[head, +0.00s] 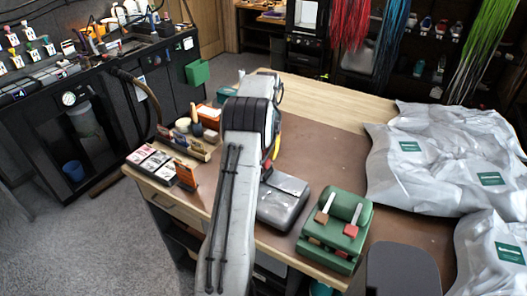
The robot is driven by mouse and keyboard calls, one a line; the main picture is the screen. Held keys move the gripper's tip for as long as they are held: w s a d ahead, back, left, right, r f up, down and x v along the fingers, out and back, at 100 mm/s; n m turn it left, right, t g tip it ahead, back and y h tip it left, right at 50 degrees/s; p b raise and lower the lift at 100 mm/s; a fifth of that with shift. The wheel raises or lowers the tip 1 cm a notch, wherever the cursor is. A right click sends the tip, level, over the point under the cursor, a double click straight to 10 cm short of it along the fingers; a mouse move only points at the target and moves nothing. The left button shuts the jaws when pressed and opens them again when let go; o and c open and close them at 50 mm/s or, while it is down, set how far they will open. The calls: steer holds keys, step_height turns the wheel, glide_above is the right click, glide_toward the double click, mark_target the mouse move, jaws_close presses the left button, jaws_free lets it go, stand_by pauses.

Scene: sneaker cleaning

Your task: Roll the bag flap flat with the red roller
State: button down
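Several silver-grey bags with green labels lie on the right of the workbench in the head view. The large bag (420,150) lies at the back right, and another bag (490,250) is at the right front edge. I cannot make out which edge is the flap. A green stand (335,255) at the front holds pale-handled tools, one with a red block (350,231). I cannot tell a red roller for certain. My arm reaches up the middle of the picture, left of the bags. Its links hide my gripper. A small red and yellow piece (275,148) shows beside the arm, unclear what it is.
The brown mat (325,150) has clear room between my arm and the bags. A grey box (283,203) sits left of the green stand. Card boxes (150,160) and small brushes and jars (190,130) stand at the bench's left. Coloured strands hang behind.

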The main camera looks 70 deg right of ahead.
steer(key=shift+s, duration=0.2)
steer(key=shift+s+a+b, duration=0.25)
steer(key=shift+s+b, duration=0.05)
steer(key=shift+s, duration=0.5)
steer(key=shift+s+a+b, duration=0.2)
steer(key=shift+s+b, duration=0.1)
steer(key=shift+s, duration=0.45)
steer(key=shift+s, duration=0.2)
steer(key=shift+s+a+f+b, duration=0.1)
steer(key=shift+s+a+b, duration=0.15)
steer(key=shift+s, duration=0.55)
steer(key=shift+s+a+b, duration=0.15)
steer(key=shift+s+a, duration=0.05)
steer(key=shift+s, duration=0.55)
steer(key=s, duration=0.3)
steer(key=shift+s+a, duration=0.15)
steer(key=shift+a, duration=0.25)
steer(key=shift+w, duration=0.2)
